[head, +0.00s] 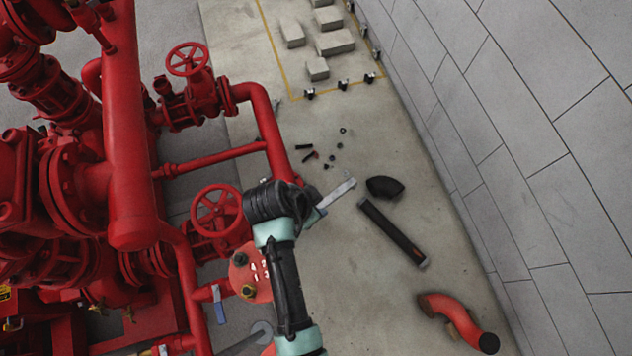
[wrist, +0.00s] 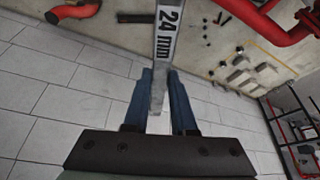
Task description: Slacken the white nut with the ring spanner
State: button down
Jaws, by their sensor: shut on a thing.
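The ring spanner (wrist: 166,45) is a flat grey metal bar with a "24 mm" label. My gripper (wrist: 160,95) has its blue fingers shut on the lower part of the bar in the wrist view. The bar runs up out of that picture, so its ring end is hidden there. In the head view the spanner (head: 336,194) points up and right from my gripper (head: 316,212), over the concrete floor and apart from the red pipes. I cannot pick out the white nut. A red flange (head: 242,272) left of my arm carries yellowish bolts or nuts.
Red pumps, pipes and a handwheel (head: 217,210) crowd the left. A black tube (head: 393,233), a black elbow (head: 384,187) and a red bent pipe (head: 455,318) lie on the floor. A grey tiled wall (head: 535,150) bounds the right. Concrete blocks (head: 335,42) lie at the back.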

jog(key=shift+f+b, duration=1.05)
jog(key=shift+f, duration=0.45)
jog(key=shift+w+a, duration=0.1)
jog(key=shift+w, duration=0.05)
dwell(0.5)
jog(key=w+a+n+t+y+p, duration=0.2)
jog(key=w+a+n+y+p, duration=0.1)
jog(key=a+n, duration=0.9)
jog(key=shift+w+y, duration=0.6)
jog(key=shift+w, duration=0.45)
jog(key=shift+r, duration=0.1)
jog(key=shift+d+p, duration=0.3)
dwell(0.5)
